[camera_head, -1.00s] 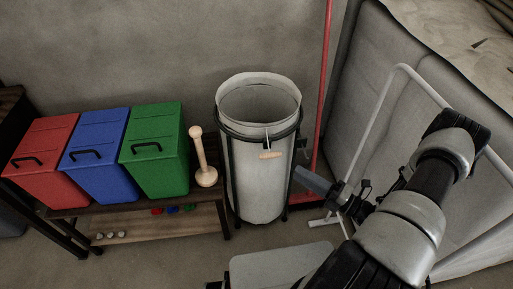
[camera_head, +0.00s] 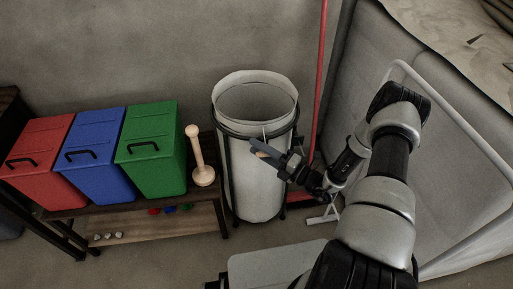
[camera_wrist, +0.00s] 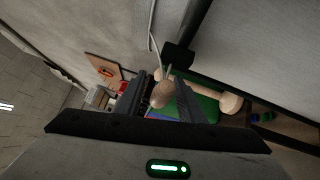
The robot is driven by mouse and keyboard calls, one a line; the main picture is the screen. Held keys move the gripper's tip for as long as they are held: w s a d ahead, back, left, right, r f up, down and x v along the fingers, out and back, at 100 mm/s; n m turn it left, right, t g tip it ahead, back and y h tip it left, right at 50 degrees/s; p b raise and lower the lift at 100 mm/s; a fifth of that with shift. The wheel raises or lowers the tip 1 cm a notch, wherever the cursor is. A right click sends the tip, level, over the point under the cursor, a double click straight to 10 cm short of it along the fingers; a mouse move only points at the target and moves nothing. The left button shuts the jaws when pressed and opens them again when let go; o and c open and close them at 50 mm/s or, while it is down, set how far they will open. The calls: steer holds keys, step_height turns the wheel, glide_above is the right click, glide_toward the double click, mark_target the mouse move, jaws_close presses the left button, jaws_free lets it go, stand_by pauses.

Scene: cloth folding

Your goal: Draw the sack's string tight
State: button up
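The white cloth sack (camera_head: 255,185) stands upright in a black frame with its round mouth wide open. A thin pale string hangs at the front of its rim, with a small wooden toggle (camera_head: 262,155) at its end. My gripper (camera_head: 262,148) is at the toggle, in front of the sack's right side, and one finger partly hides it. In the wrist view the toggle (camera_wrist: 161,93) lies between my two fingers, which stand apart with gaps visible beside it. The string (camera_wrist: 151,30) shows above it there.
A wooden bench (camera_head: 150,226) on the left holds red (camera_head: 37,155), blue (camera_head: 98,150) and green (camera_head: 152,145) bins and a wooden pestle-like piece (camera_head: 201,160). A red pole (camera_head: 318,85) and a white rail (camera_head: 372,115) stand right of the sack.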

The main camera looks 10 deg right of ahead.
steer(key=shift+w+a, duration=0.3)
steer(key=shift+w, duration=0.05)
jaws_close()
steer(key=shift+s, duration=0.1)
steer(key=s+p, duration=0.2)
steer(key=s, duration=1.2)
steer(key=shift+s, duration=0.2)
steer(key=shift+f, duration=0.1)
jaws_free()
